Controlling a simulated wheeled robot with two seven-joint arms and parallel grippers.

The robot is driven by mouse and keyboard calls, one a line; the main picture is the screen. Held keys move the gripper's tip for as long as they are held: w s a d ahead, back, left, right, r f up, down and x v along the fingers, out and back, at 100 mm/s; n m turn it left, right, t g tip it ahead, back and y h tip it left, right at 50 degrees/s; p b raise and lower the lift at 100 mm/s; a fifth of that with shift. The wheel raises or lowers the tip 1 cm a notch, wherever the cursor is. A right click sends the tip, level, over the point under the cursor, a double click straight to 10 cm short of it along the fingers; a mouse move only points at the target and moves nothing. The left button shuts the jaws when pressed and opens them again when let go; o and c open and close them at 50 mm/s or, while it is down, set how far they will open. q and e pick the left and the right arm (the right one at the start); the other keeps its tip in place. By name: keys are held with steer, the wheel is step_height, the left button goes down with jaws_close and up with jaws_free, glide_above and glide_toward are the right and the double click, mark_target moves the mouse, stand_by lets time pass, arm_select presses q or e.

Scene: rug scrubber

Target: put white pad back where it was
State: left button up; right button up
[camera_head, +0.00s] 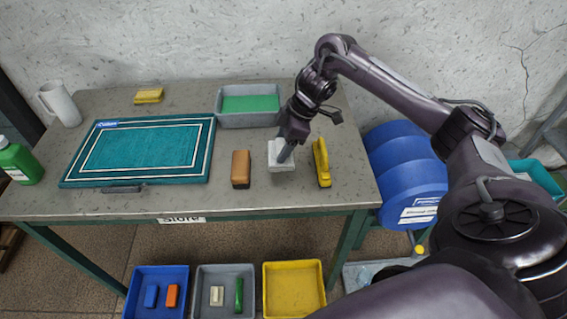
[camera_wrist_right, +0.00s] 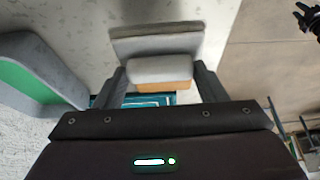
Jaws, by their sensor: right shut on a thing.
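The white pad (camera_head: 281,155) is at the right part of the grey table, between a brown block (camera_head: 240,169) and a yellow brush (camera_head: 321,162). My right gripper (camera_head: 286,148) comes down on it from above and is shut on it. In the right wrist view the pad (camera_wrist_right: 160,68) sits between the two fingers. Whether the pad touches the tabletop is hard to tell. A dark shape at the top right of the wrist view may be my left gripper (camera_wrist_right: 307,16); its jaws are unclear.
A grey tray with a green inside (camera_head: 249,121) stands behind the pad. A teal framed mat (camera_head: 140,151) lies at left. Blue (camera_head: 157,314), grey (camera_head: 225,314) and yellow (camera_head: 293,289) bins sit below the front. Blue drums (camera_head: 405,170) stand right of the table.

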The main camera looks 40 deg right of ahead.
steer(key=shift+f, duration=0.75)
step_height(320, 180, down, 4)
steer(key=shift+f+p, duration=0.1)
steer(key=shift+p, duration=0.45)
steer(key=shift+f, duration=0.1)
arm_select(q)
steer(key=shift+w+d+r, duration=0.1)
steer(key=shift+d+r, duration=0.05)
steer(key=shift+r, duration=0.2)
arm_select(e)
steer(key=o, duration=1.1)
steer(key=shift+f, duration=0.15)
arm_select(q)
steer(key=shift+s+f, duration=0.1)
steer(key=shift+s, duration=0.1)
arm_select(e)
steer(key=shift+o, duration=0.2)
